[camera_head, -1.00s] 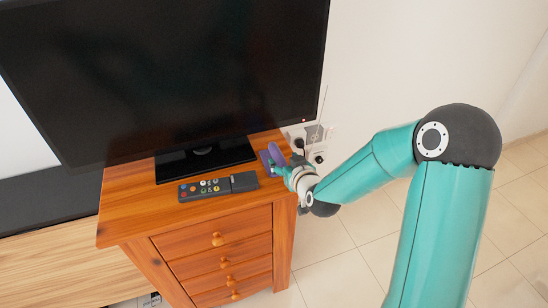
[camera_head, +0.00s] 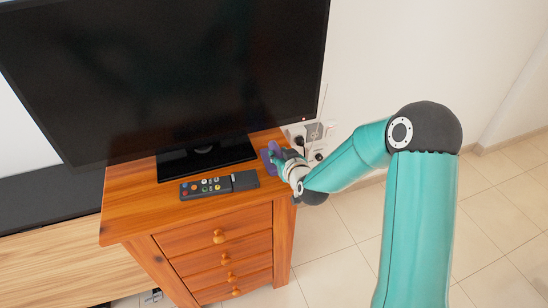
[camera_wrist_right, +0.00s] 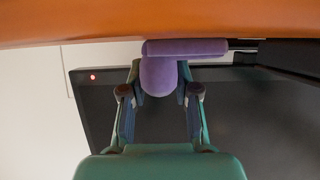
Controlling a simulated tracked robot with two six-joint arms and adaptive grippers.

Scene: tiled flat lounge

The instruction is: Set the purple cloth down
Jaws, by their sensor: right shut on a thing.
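The purple cloth (camera_head: 266,160) is at the right end of the wooden cabinet top (camera_head: 135,205), beside the TV stand. In the right wrist view the cloth (camera_wrist_right: 186,48) has a flat part against or very close to the orange wood surface and a rounded part between the fingers. My right gripper (camera_wrist_right: 160,74) is shut on that rounded part. In the head view my right gripper (camera_head: 278,157) is small and partly hides the cloth. I cannot tell for sure whether the cloth's full underside touches the wood. My left gripper is not in view.
A large black TV (camera_head: 165,75) on a black stand (camera_head: 183,164) fills the back of the cabinet. A dark remote (camera_head: 205,187) with coloured buttons lies in front of the stand. Sockets and plugs (camera_head: 312,133) are on the wall at right. The cabinet's front left top is clear.

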